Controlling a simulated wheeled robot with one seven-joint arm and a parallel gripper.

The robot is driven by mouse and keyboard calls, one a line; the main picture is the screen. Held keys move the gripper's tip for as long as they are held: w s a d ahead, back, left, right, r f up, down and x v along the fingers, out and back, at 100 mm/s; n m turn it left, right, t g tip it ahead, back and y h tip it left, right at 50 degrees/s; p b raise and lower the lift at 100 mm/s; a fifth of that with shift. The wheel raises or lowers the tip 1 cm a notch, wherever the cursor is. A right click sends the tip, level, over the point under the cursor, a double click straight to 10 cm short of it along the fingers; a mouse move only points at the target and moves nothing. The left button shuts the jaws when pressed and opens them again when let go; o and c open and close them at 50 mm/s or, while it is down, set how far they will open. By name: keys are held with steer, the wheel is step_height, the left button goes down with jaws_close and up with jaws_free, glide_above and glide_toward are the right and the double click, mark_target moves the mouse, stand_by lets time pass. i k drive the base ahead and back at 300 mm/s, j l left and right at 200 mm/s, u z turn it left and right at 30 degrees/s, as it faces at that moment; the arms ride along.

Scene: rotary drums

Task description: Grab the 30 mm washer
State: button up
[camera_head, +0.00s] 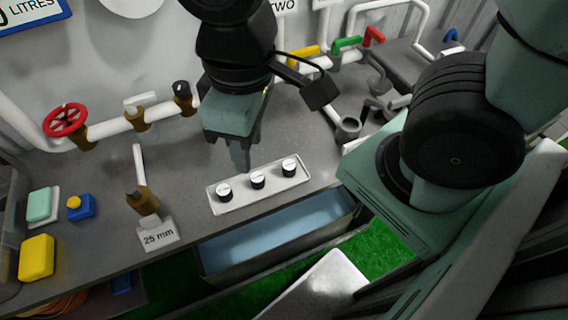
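A white strip-shaped tray (233,204) lies on the grey bench top near its front edge. Three short black round pieces with white tops stand in a row on it: a left one (224,192), a middle one (257,180) and a right one (289,167). Any marking on their tops is too small to read, so I cannot tell which one, if any, is the 30 mm washer. My gripper (241,160) points down just behind the tray, apart from the pieces as far as I can see. Its fingers overlap in this view, so their opening is hidden.
A sign reading "25 mm" (158,234) stands left of the tray by a brass fitting (143,198). Pipes with a red handwheel (66,119) run behind. A yellow block (37,258) lies far left. An open blue-lined drawer (280,230) is below the bench edge.

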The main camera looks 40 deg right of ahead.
mark_target(257, 179)
steer(key=k+u, duration=0.3)
steer(key=k, duration=0.25)
steer(key=k+j+u, duration=0.1)
steer(key=k+u, duration=0.2)
steer(key=k, duration=0.25)
